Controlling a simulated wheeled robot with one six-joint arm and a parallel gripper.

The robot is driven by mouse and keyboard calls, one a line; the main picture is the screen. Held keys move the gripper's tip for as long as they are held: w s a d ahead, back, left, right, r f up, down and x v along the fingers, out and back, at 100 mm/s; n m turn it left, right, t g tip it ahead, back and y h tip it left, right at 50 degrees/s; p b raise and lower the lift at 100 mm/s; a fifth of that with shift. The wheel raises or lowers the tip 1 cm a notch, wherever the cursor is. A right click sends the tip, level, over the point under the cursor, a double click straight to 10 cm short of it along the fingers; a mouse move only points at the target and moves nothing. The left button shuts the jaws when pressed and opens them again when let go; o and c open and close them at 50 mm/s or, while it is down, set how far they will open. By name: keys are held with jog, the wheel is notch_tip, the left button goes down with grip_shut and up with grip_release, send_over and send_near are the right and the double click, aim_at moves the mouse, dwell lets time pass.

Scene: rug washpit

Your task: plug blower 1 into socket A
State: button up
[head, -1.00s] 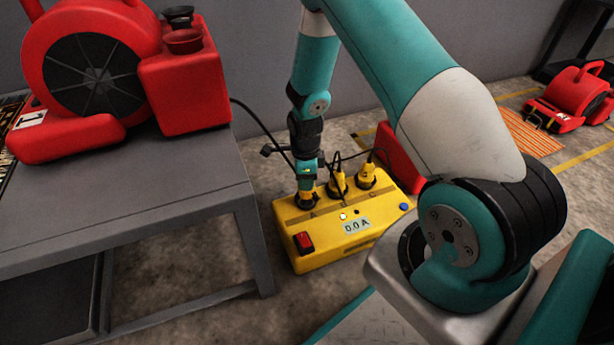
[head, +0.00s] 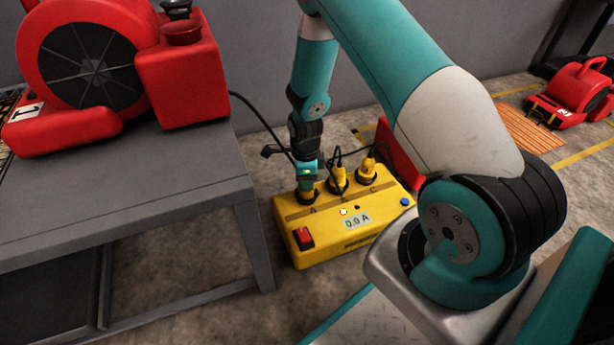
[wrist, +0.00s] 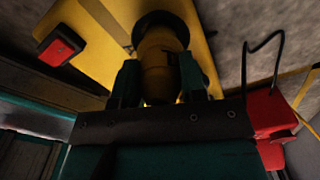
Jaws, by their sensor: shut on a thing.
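Blower 1 (head: 85,65) is a red machine with a dark round grille and a "1" label, on the grey table at the left. A black cable runs from it toward my gripper. The yellow power box (head: 335,245) stands on the floor, with sockets marked A, B and C. My gripper (head: 308,190) is over socket A, shut on a yellow plug (wrist: 160,65). In the wrist view the plug sits between both fingers and its end meets the dark ring of the socket (wrist: 165,22). How deep it sits is hidden.
Yellow plugs stand in sockets B (head: 338,180) and C (head: 366,168), close right of my gripper. The box has a red switch (head: 303,238) and a display (head: 357,221) reading 0.0 A. The grey table (head: 150,190) stands left. Another red blower (head: 575,98) is at the far right.

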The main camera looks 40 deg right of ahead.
jog(key=shift+f+b, duration=0.3)
jog(key=shift+f, duration=0.35)
jog(key=o, duration=1)
jog(key=shift+o, duration=0.2)
jog(key=shift+r, duration=0.1)
notch_tip(320, 180, up, 17)
jog(key=p, duration=1)
jog(key=shift+r, duration=0.15)
